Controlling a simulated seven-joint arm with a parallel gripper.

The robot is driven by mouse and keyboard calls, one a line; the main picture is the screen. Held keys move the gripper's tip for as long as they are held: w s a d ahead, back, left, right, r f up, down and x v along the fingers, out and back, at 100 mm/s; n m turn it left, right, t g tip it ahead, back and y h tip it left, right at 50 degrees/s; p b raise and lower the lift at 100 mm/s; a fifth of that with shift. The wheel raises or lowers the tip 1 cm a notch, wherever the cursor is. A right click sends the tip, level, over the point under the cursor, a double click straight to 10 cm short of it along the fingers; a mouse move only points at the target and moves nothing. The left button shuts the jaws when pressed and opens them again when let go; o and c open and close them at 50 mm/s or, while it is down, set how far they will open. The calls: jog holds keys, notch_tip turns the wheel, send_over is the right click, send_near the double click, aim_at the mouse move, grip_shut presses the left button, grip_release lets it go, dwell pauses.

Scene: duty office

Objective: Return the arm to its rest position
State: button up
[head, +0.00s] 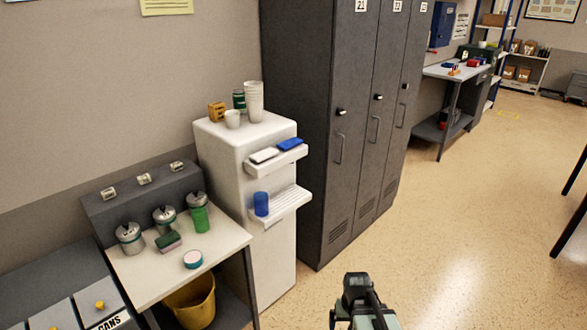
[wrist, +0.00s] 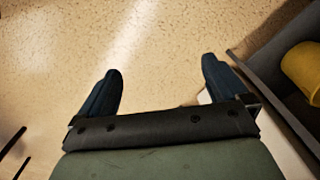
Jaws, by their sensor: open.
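My gripper shows in the wrist view (wrist: 158,88) with its two dark fingers wide apart and nothing between them. Speckled floor is beyond the fingers. In the head view, part of my arm (head: 362,300) shows at the bottom, over open floor in front of the lockers. The fingers cannot be made out in the head view.
A white dispenser cabinet (head: 270,225) stands left of grey lockers (head: 345,110).

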jog(key=s+f+g, duration=0.3)
jog(key=s+f, duration=0.7)
jog(key=s, duration=0.4)
jog(key=s+f+g, duration=0.3)
jog(key=s+f, duration=0.7)
jog(key=s, duration=0.4)
jog(key=shift+s+g, duration=0.3)
jog(key=shift+a, duration=0.1)
